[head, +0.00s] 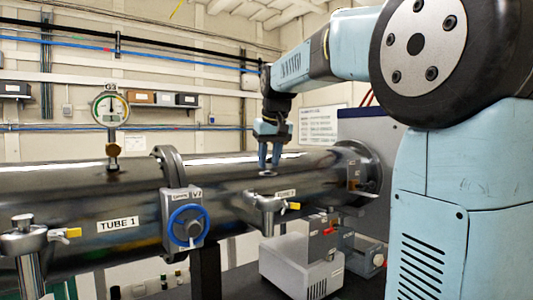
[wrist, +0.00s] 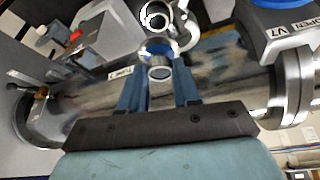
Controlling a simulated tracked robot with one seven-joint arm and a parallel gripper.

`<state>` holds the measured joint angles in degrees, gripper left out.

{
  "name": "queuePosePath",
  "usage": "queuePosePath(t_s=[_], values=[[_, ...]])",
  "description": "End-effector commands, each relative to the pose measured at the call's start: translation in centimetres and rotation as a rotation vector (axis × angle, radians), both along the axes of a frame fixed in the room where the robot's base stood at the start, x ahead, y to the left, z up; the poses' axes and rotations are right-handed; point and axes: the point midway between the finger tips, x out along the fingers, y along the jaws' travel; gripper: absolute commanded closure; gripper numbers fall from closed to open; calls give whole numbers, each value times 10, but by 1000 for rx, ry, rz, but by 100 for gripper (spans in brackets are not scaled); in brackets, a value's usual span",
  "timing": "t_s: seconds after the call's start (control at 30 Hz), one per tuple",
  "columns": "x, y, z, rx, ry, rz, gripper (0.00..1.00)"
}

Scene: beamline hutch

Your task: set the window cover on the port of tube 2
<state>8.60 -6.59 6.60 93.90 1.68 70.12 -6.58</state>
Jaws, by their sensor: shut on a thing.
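My gripper (head: 269,164) is above tube 2 (head: 235,188) in the head view, its fingers pointing down. It is shut on the window cover (wrist: 159,72), a small round piece with a silver rim, held between the blue fingers. In the head view the cover (head: 268,173) is a small, partly hidden disc at the fingertips. The port of tube 2 (head: 267,201) is a grey metal fitting with a yellow handle, below and apart from the cover. In the wrist view the round port (wrist: 156,17) is at the top, beyond the cover.
Tube 1 (head: 65,215) has its own port (head: 24,238) with a yellow handle. A V7 valve with a blue wheel (head: 188,225) and a gauge (head: 110,110) stand left of my gripper. A grey boxed device (head: 300,268) sits below the tube 2 port.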

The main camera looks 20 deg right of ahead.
Motion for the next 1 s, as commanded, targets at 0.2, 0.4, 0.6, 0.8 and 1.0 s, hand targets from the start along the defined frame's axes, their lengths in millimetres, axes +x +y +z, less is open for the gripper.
queuePosePath(t_s=[0.2,0.4,0.6,0.8,1.0], values=[[0,0,-18,0,1,0,100],[0,0,-34,0,1,0,100],[0,0,-45,0,0,0,100],[0,0,-49,0,0,0,100],[0,0,-49,0,0,1,100]])
